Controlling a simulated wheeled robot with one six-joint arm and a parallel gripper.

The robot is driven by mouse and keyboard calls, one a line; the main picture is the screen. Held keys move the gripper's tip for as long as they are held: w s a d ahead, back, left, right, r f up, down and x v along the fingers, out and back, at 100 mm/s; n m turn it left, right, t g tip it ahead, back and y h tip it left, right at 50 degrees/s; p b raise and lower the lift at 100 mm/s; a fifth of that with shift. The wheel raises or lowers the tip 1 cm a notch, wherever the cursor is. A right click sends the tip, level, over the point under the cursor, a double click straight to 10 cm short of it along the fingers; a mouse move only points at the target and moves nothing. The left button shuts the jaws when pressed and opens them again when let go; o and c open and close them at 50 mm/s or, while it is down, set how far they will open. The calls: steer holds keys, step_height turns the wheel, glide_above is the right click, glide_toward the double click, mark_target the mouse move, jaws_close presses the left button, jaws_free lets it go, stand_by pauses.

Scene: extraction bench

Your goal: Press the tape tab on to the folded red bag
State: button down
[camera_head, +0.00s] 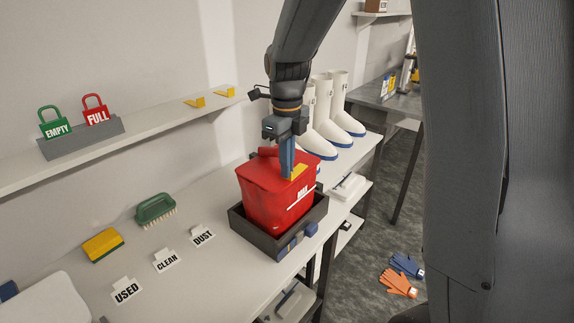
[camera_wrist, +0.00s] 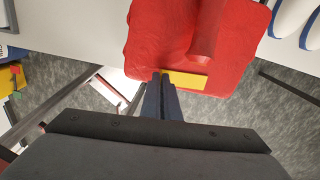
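The folded red bag (camera_head: 270,200) stands in a dark tray (camera_head: 276,246) on the bench, its top closed with a rolled fold (camera_wrist: 207,32). The yellow tape tab (camera_head: 299,171) is at the bag's top; in the wrist view the tab (camera_wrist: 187,79) lies along the bag's near edge. My gripper (camera_head: 288,176) points down at the bag's top. In the wrist view my gripper's fingers (camera_wrist: 162,76) are together, with their tips at the tab's left end. I cannot tell whether they touch it or how flat the tab lies.
White boots (camera_head: 328,115) stand close behind the bag. Labels, a yellow sponge (camera_head: 103,245) and a green brush (camera_head: 155,208) lie to the left on the bench. A shelf (camera_head: 150,133) with EMPTY and FULL tags runs along the wall. Gloves (camera_head: 399,283) lie on the floor.

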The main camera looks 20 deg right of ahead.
steer(key=c, duration=1.9)
jaws_free()
steer(key=shift+c, duration=0.2)
steer(key=shift+r+b, duration=1.3)
steer(key=shift+r, duration=2.6)
